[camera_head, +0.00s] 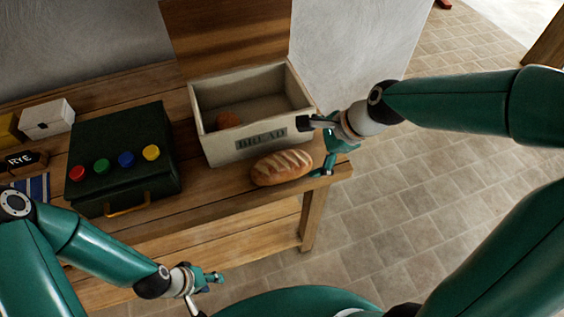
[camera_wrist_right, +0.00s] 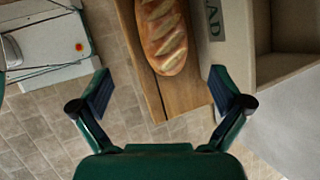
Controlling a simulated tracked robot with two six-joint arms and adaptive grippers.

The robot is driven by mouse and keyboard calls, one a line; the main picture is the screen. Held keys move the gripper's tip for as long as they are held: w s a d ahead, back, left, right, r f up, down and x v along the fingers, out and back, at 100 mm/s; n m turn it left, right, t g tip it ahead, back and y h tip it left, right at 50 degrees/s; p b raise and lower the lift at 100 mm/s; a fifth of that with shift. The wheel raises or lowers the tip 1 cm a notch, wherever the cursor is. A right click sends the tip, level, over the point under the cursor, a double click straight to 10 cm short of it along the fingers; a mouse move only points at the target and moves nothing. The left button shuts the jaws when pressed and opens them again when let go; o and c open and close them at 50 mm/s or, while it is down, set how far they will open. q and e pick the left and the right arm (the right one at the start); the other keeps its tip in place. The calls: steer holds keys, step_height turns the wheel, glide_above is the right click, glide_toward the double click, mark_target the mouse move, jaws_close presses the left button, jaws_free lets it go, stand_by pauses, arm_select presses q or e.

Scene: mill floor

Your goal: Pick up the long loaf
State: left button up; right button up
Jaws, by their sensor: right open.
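The long loaf (camera_head: 282,167) is brown with pale slashes across its top. It lies on the wooden table near the front right corner, in front of the bread box. My right gripper (camera_head: 322,148) is open and empty, just to the right of the loaf and beside the box's front corner. In the right wrist view the loaf (camera_wrist_right: 164,36) shows beyond the open fingers (camera_wrist_right: 160,95), between their lines and apart from them. My left gripper (camera_head: 205,281) is low in front of the table, away from the loaf; its finger opening is too small to tell.
A dark green case (camera_head: 122,170) with coloured knobs stands left. A white box (camera_head: 47,118) and a RYE sign (camera_head: 20,162) are at far left. Floor right of the table is clear.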

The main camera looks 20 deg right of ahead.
mark_target(287, 163)
steer(key=x, duration=0.7)
steer(key=shift+w+f+b, duration=0.15)
steer(key=shift+f+b, duration=0.15)
steer(key=shift+f, duration=0.05)
steer(key=shift+a+x, duration=0.15)
steer(key=shift+x, duration=1.25)
steer(key=shift+a+x, duration=0.2)
steer(key=shift+x, duration=1.2)
steer(key=shift+r, duration=0.25)
steer(key=shift+c, duration=0.3)
steer(key=c, duration=1)
